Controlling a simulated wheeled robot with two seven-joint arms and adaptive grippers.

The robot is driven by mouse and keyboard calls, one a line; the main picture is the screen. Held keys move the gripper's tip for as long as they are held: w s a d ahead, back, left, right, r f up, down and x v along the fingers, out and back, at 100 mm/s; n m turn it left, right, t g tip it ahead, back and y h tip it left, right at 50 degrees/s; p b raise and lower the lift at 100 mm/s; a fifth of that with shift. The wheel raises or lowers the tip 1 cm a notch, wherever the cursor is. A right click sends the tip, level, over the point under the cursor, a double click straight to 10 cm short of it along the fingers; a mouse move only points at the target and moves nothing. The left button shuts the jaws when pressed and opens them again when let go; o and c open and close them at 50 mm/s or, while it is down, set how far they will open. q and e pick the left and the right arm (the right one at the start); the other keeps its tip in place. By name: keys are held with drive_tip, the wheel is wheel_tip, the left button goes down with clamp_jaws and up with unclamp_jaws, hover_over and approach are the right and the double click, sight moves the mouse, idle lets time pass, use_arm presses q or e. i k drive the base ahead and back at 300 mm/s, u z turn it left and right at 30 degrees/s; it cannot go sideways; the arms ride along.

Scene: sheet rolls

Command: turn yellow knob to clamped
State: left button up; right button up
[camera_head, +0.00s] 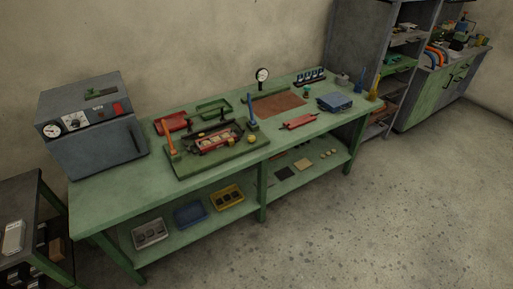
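A green fixture board (225,161) lies on the green workbench (110,192), left of its middle. It carries a frame with a reddish tray (212,143), an upright orange lever (169,137) on the left and an upright blue lever (251,107) on the right. A small round yellow knob (252,139) sits at the board's right side. Another small yellowish round part (222,147) shows at the frame's front. The knobs are too small to tell how they are turned. Neither of my grippers is in view.
A grey oven-like box (98,150) with dials stands at the bench's left end. Behind the board are red (172,122) and green (213,107) trays. A dial gauge (262,75), brown mat (279,105) and blue box (335,102) are farther right. The floor in front is clear.

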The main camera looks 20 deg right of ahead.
sight(251, 138)
drive_tip(key=k, duration=0.7)
drive_tip(key=z, duration=0.95)
drive_tip(key=i, duration=1.8)
drive_tip(key=u, duration=0.75)
drive_tip(key=i, duration=0.75)
drive_tip(key=u, duration=0.95)
drive_tip(key=i, duration=0.25)
drive_tip(key=u, duration=0.2)
